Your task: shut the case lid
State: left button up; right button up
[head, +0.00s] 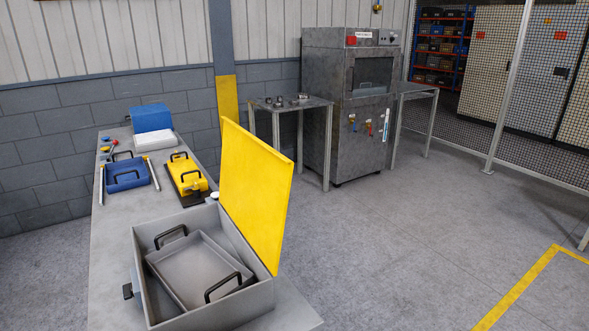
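The grey case (263,299) stands at the near end of a long grey table. Its yellow lid (254,190) is open and stands almost upright along the case's right side. Inside the case lies a grey tray (196,268) with two black handles. A small dark latch or handle (128,291) sticks out on the case's left side. Neither of my grippers shows in the head view.
On the table (112,223) behind the case are a yellow device (187,178), a blue tray (126,177), a blue box (151,117) and small tools. A grey machine (345,110) and a side table (290,104) stand behind. The floor to the right is clear.

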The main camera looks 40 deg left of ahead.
aim_at(255, 182)
jog(key=i+l+u, duration=0.15)
jog(key=u, duration=0.3)
jog(key=i+l+u, duration=0.3)
jog(key=u, duration=0.15)
jog(key=i+l+u, duration=0.15)
jog(key=l+u, duration=0.15)
jog(key=u, duration=0.15)
jog(key=i+l+u, duration=0.1)
jog(key=l+u, duration=0.65)
jog(key=u, duration=0.15)
jog(key=i, duration=0.05)
